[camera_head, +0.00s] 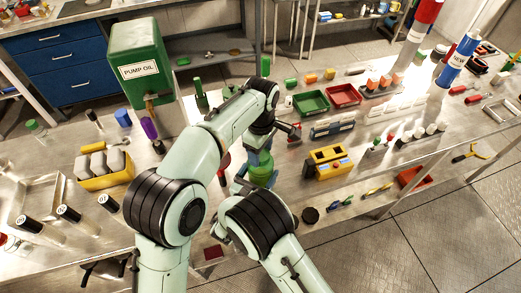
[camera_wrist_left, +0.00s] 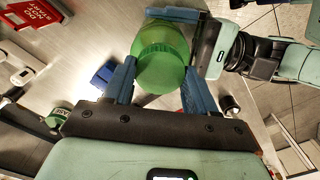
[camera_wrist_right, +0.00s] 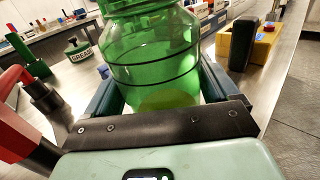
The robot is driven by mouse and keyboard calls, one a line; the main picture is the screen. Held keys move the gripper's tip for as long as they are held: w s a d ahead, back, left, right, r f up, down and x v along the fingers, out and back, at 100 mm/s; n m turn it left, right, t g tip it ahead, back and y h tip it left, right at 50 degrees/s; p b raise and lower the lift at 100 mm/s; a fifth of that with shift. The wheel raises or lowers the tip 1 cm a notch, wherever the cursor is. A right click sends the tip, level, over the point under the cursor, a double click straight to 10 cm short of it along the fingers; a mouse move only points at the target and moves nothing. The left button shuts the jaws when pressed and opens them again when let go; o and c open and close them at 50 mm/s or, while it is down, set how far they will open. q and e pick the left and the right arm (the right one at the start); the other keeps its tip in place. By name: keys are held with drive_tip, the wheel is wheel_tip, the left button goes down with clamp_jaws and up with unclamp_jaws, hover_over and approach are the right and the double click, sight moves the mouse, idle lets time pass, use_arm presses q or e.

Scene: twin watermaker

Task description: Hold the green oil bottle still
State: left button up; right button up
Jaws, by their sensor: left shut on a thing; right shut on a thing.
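The green oil bottle (camera_head: 261,172) is a translucent green round bottle over the front part of the metal bench, partly hidden by my arms. My left gripper (camera_wrist_left: 158,70) is shut on its upper part from above, one blue finger on each side of the ribbed green top (camera_wrist_left: 160,52). My right gripper (camera_wrist_right: 160,88) is shut around the ringed bottle body (camera_wrist_right: 152,65) from the side, lower down. The bottle looks upright in the right wrist view; its top runs out of that frame. I cannot tell whether its base touches the bench.
A green PUMP OIL tank (camera_head: 140,60) stands at the back left. A yellow block holder (camera_head: 328,163) is right of the bottle, with green (camera_head: 311,102) and red trays (camera_head: 344,96) behind. A green GREASE pot (camera_wrist_right: 78,50) shows left. The bench's front edge is close.

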sight(261, 154)
use_arm(q)
drive_tip(key=shift+n, duration=0.6)
drive_tip(key=shift+r, duration=0.15)
drive_tip(key=shift+r, duration=1)
drive_tip(key=shift+r, duration=2)
use_arm(e)
drive_tip(key=o, duration=1.8)
